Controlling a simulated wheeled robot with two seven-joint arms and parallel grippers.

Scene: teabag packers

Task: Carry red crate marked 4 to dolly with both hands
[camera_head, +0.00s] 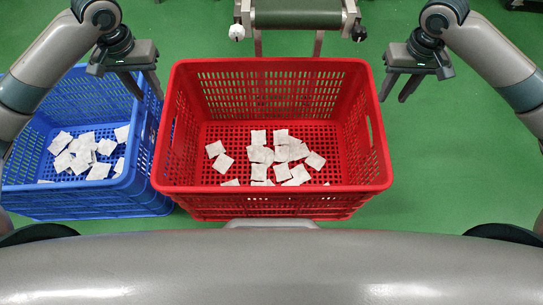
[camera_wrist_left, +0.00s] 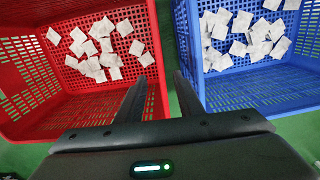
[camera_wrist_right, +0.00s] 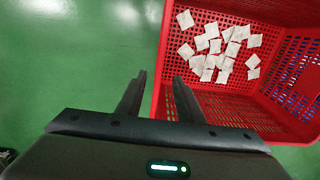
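The red crate (camera_head: 275,189) stands centrally in front of me in the head view, with several white teabags (camera_head: 262,154) on its floor. I see no number on it from here, and no dolly shows. My left gripper (camera_head: 147,96) is open and empty near the crate's left side. In the left wrist view (camera_wrist_left: 160,90) its fingers point toward the gap between the red and blue crates. My right gripper (camera_head: 394,98) is open and empty just outside the crate's right side. In the right wrist view (camera_wrist_right: 158,95) the crate's edge lies beyond its fingertips. Neither gripper appears to touch the crate.
A blue crate (camera_head: 85,200) with several teabags stands close on the left of the red crate. The end of a conveyor (camera_head: 298,14) is behind the red crate. The green floor (camera_head: 450,155) is clear on the right.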

